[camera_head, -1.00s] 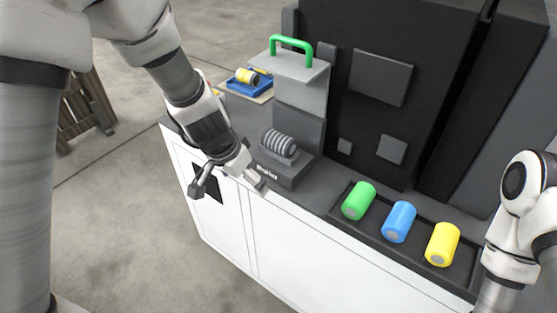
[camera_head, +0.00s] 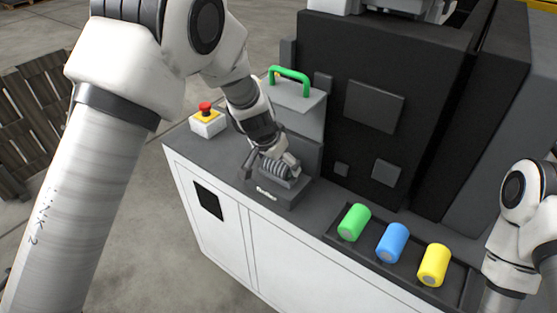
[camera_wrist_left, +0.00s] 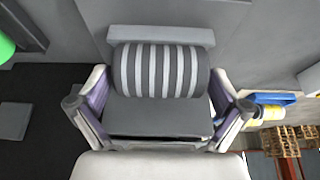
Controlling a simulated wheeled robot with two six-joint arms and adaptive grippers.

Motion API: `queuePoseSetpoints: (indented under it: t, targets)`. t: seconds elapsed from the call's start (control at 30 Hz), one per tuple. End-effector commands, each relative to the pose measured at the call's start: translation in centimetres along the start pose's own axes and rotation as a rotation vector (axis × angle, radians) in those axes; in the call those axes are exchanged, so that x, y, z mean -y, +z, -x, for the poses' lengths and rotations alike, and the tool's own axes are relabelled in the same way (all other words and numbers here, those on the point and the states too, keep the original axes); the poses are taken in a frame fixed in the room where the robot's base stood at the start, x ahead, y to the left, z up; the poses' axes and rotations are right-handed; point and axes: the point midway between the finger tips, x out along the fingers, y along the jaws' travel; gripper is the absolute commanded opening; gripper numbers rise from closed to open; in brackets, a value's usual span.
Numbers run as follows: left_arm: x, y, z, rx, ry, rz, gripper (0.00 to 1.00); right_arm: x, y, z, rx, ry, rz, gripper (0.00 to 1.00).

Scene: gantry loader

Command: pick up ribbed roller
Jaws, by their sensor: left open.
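The ribbed roller (camera_head: 274,168) is a grey cylinder with dark and light bands. It lies on a dark grey block (camera_head: 286,196) on the counter. In the left wrist view the roller (camera_wrist_left: 158,70) sits between and a little beyond my open fingers. My left gripper (camera_head: 270,172) is open, with one finger on each side of the roller in the head view. In the wrist view the left gripper (camera_wrist_left: 160,112) shows a gap at both sides, and I cannot tell whether a finger touches the roller. My right gripper is out of view.
A tray (camera_head: 341,244) at the right holds a green cylinder (camera_head: 354,222), a blue cylinder (camera_head: 392,243) and a yellow cylinder (camera_head: 433,265). A green handle (camera_head: 289,75) stands behind the roller. A red-topped yellow button box (camera_head: 207,121) is at the left. The dark machine rises behind.

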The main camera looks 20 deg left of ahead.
Motion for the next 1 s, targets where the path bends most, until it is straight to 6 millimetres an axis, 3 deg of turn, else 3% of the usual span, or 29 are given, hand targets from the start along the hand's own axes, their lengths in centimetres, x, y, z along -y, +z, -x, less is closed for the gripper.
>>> queuePoseSetpoints:
  t: [0.17,0.3,0.33,0.67,1.0]
  targets:
    - [0.0,0.0,-0.1,-0.001,-0.001,0.0,0.96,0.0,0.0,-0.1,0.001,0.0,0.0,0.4]
    - [0.0,0.0,0.0,-0.001,-0.001,0.0,0.47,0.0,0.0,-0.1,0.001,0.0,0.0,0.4]
    - [0.0,0.0,0.0,-0.001,-0.001,0.0,0.43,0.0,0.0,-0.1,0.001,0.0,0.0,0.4]
    - [0.1,0.0,0.1,-0.001,-0.001,0.0,0.42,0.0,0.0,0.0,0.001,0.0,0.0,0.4]
    - [0.6,-1.1,2.5,-0.002,-0.002,0.005,0.42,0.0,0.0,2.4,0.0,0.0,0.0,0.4]
